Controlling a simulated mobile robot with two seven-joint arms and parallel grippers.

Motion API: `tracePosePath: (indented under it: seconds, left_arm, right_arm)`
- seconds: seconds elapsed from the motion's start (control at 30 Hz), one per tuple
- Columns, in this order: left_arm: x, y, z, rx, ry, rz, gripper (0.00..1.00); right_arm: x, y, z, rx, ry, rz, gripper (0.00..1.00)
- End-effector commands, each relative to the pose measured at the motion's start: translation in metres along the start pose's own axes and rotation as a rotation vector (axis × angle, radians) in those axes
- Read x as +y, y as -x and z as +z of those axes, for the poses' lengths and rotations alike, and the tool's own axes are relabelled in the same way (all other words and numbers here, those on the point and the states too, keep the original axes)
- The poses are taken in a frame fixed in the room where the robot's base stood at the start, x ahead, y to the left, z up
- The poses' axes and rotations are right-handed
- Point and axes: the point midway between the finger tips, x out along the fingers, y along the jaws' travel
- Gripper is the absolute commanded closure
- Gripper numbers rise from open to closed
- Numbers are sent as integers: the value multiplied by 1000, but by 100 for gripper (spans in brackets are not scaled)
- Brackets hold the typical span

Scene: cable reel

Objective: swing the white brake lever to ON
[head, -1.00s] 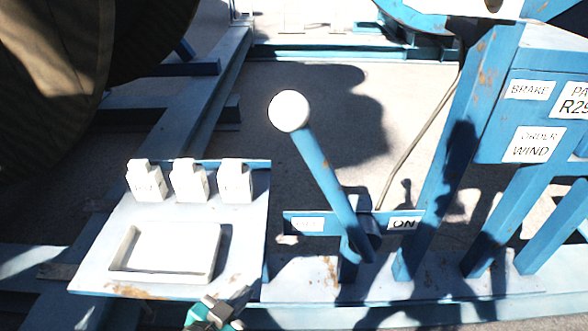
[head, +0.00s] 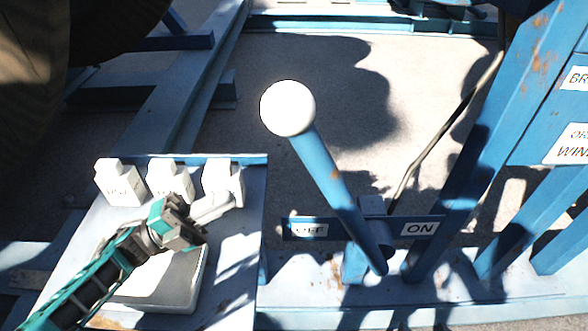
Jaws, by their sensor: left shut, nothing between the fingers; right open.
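The white brake lever knob (head: 288,108) tops a blue lever arm (head: 330,182) that rises from a low pivot and leans to the left. The arm crosses a blue label plate between the OFF label (head: 308,230) on its left and the ON label (head: 420,229) on its right. My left gripper (head: 225,203) is shut and empty, left of the lever and below its knob, clearly apart from it in the picture. It hides part of the tray and blocks behind it. My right gripper is not in view.
A pale blue shelf (head: 235,270) at the left carries several white blocks (head: 120,182) and a white tray (head: 160,290). Blue frame posts (head: 490,130) and a hanging cable (head: 430,148) stand right of the lever. Bare floor lies behind it.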

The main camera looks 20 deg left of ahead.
Motion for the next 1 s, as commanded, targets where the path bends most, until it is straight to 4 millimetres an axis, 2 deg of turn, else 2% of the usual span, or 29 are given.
tracePosePath:
  seconds: [0.03,0.2,0.7,0.87,1.0]
  left_arm:
    - [21,10,2,0,2,0,100]
    - [38,18,3,-1,3,-1,100]
    - [41,18,4,-2,4,-2,100]
    - [40,7,3,-1,4,-3,100]
    - [39,-18,3,0,3,-6,100]
  right_arm:
    - [-4,-14,10,12,-2,-10,31]
    - [-9,-22,12,22,-5,-24,31]
    - [-13,-18,20,1,1,-36,31]
    - [-11,-17,18,3,1,-32,31]
    - [-8,-15,15,6,2,-26,31]
